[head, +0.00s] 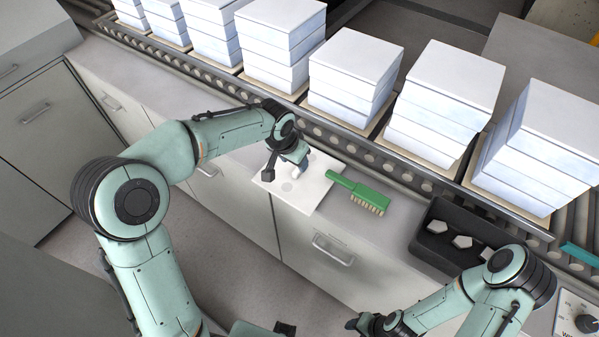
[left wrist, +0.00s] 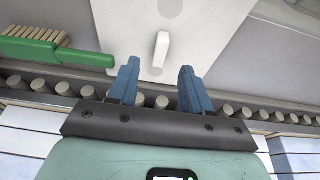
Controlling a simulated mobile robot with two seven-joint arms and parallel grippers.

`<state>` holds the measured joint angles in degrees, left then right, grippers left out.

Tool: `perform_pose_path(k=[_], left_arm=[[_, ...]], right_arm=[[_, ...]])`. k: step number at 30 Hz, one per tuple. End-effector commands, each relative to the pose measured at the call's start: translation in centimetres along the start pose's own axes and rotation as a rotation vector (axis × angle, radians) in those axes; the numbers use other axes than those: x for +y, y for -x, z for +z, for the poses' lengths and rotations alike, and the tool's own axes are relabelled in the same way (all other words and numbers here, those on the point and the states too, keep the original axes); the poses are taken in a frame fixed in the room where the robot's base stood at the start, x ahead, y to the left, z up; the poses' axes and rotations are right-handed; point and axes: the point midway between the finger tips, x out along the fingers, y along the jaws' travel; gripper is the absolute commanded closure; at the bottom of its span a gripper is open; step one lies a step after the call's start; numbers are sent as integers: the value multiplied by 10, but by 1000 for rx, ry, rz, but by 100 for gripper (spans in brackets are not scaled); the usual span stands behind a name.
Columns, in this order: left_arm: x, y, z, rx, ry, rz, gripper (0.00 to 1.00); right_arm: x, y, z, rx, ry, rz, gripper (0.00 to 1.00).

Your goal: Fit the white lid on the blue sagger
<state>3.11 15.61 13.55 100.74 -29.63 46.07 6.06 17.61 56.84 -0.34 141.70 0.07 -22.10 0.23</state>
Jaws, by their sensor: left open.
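The white lid (head: 311,195) is a flat square plate lying on the counter, with a small upright bar handle and a round grey mark. The handle (left wrist: 161,50) shows in the left wrist view just beyond my left fingertips. My left gripper (head: 296,164) is open and low over the lid; its two blue fingers (left wrist: 160,75) are apart with nothing between them. Stacks of pale blue-white saggers (head: 355,90) stand on the roller conveyor; I cannot tell which is the blue one. My right gripper (head: 374,325) is at the bottom of the head view, jaw state unclear.
A green brush (head: 362,193) lies just right of the lid. A black tray (head: 437,246) with several pale pieces sits farther right. The roller conveyor (head: 340,132) runs behind the counter. A control box with a knob (head: 586,323) is at the lower right.

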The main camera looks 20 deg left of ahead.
Motion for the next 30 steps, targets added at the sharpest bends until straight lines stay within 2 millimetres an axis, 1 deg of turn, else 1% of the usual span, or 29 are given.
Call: perform_pose_path(k=[1,5,7,11,15,18,24,25,26,27,29,30], left_arm=[[0,-6,0,-2,0,0,51],[0,-12,-1,0,-1,-1,51],[-1,-19,-2,-2,0,0,51],[-2,-39,-6,-2,0,1,51],[-1,-57,-6,0,0,0,51],[-2,-62,-6,1,-1,-1,51],[-2,-62,-6,2,0,-2,51],[-2,-62,-6,2,0,-2,58],[-2,-62,-6,2,0,-2,67],[-2,-62,-6,2,0,-2,80],[-2,-62,-6,2,0,-2,100],[-2,-62,-6,2,0,-2,100]], right_arm=[[0,0,0,0,0,0,51],[0,1,0,1,0,0,51],[-1,2,-2,2,1,-1,51],[-4,8,-5,7,3,-2,51],[-4,8,-5,7,3,-2,51],[-4,8,-5,7,3,-2,51],[-4,8,-5,7,2,-2,51],[-4,8,-5,7,2,-2,51],[-4,8,-5,7,2,-2,51],[-4,8,-5,7,2,-2,51],[-4,8,-5,7,2,-2,51],[-4,8,-5,7,2,-2,51]])
